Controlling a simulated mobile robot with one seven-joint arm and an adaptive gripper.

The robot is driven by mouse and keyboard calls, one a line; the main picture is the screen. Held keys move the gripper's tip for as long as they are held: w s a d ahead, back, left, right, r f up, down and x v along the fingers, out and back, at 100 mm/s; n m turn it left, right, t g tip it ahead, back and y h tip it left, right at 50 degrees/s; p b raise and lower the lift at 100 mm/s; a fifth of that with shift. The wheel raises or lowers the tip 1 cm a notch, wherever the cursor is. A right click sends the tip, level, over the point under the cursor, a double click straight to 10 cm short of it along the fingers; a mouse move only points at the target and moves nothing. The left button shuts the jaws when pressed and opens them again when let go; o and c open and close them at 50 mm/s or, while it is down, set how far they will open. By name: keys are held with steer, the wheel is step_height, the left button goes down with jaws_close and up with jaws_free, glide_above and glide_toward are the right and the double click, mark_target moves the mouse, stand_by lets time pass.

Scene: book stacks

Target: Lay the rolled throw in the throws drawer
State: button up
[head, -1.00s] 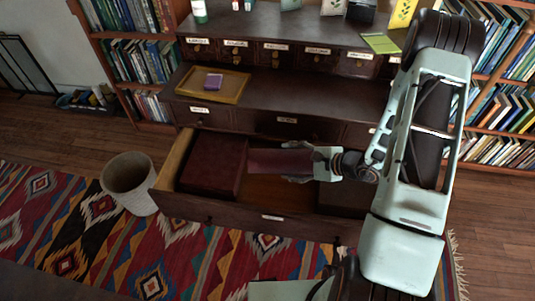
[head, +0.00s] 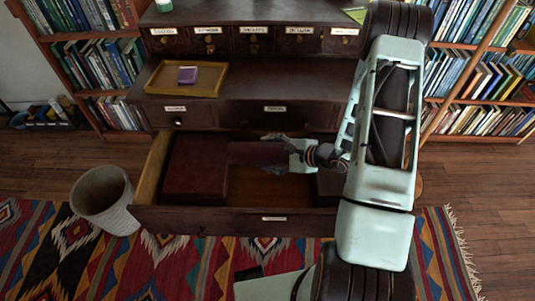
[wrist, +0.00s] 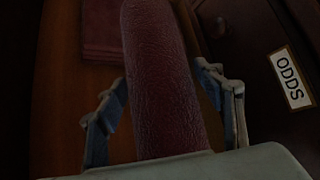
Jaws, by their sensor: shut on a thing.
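The rolled throw (head: 256,153) is a dark red roll, lying crosswise over the open drawer (head: 230,219) in the head view. My gripper (head: 290,153) is shut on its right end. In the wrist view the throw (wrist: 158,80) runs away between the two fingers of my gripper (wrist: 162,85). The drawer has a wooden floor, and a dark red block-like thing (head: 195,168) fills its left part. The throw's left end is close to that block; I cannot tell whether they touch or whether the throw rests on the floor. The label on the drawer front is too small to read.
A drawer front labelled ODDS (wrist: 290,78) stands close on the right in the wrist view. A dark thing (head: 328,187) sits in the drawer's right part. A tray (head: 150,78) with a purple item lies on the desk. A waste bin (head: 103,198) stands left of the drawer.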

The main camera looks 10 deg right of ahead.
steer(key=shift+d+b, duration=0.25)
steer(key=shift+b, duration=0.2)
steer(key=shift+f+b, duration=6.45)
steer(key=shift+f, duration=1.45)
steer(key=o, duration=1.5)
steer(key=shift+c, duration=0.2)
steer(key=shift+s, duration=0.1)
steer(key=shift+r+p, duration=3.2)
steer(key=shift+r, duration=2.8)
